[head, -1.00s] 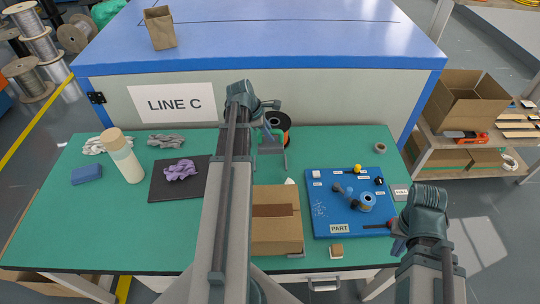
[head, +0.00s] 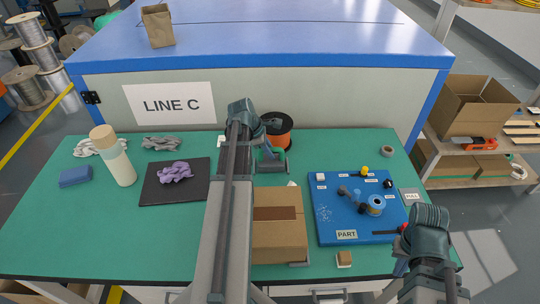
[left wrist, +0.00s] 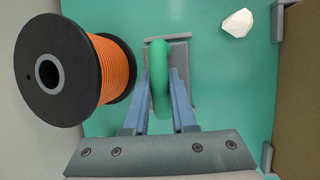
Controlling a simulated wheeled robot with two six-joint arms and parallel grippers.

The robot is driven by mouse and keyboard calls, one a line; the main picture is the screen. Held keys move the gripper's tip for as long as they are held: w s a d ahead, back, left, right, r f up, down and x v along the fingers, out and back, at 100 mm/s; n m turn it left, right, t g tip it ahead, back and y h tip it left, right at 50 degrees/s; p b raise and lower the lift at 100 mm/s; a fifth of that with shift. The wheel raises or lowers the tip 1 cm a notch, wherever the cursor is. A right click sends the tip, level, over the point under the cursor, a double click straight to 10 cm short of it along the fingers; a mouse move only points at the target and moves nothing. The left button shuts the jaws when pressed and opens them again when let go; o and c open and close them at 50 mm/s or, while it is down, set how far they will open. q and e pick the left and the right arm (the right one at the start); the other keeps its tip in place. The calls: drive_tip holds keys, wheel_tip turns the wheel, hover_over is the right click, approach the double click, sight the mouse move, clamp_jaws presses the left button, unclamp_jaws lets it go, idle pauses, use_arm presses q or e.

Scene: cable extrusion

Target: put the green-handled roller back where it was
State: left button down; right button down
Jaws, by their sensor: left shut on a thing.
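My left gripper (head: 270,149) is shut on the green-handled roller (head: 271,166), just in front of the orange spool. In the left wrist view the green handle (left wrist: 160,80) stands between the two blue fingers (left wrist: 163,105). Its grey part lies beyond the handle, over the green table; I cannot tell whether it touches the table. The arm hides part of this area in the head view. My right gripper (head: 401,262) is low at the right front of the table, beside the blue board; its fingers are mostly hidden by its wrist.
The black-flanged spool of orange cable (left wrist: 72,72) stands close to the left of the roller; it also shows in the head view (head: 280,132). A cardboard box (head: 278,235) is nearer. A white lump (left wrist: 237,23) lies to the right. The blue board (head: 335,220) holds small parts.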

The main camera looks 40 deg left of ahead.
use_arm(q)
drive_tip(key=shift+r, duration=0.1)
drive_tip(key=shift+s+d+f+b, duration=0.1)
drive_tip(key=shift+f+b, duration=0.5)
drive_tip(key=shift+f, duration=0.05)
drive_tip(key=c, duration=0.7)
unclamp_jaws()
drive_tip(key=shift+c, duration=0.2)
drive_tip(key=shift+r, duration=0.2)
drive_tip(key=shift+r+p, duration=0.55)
drive_tip(key=shift+p, duration=0.25)
drive_tip(key=p+v, duration=1)
drive_tip(key=v, duration=0.2)
drive_tip(key=shift+p, duration=0.4)
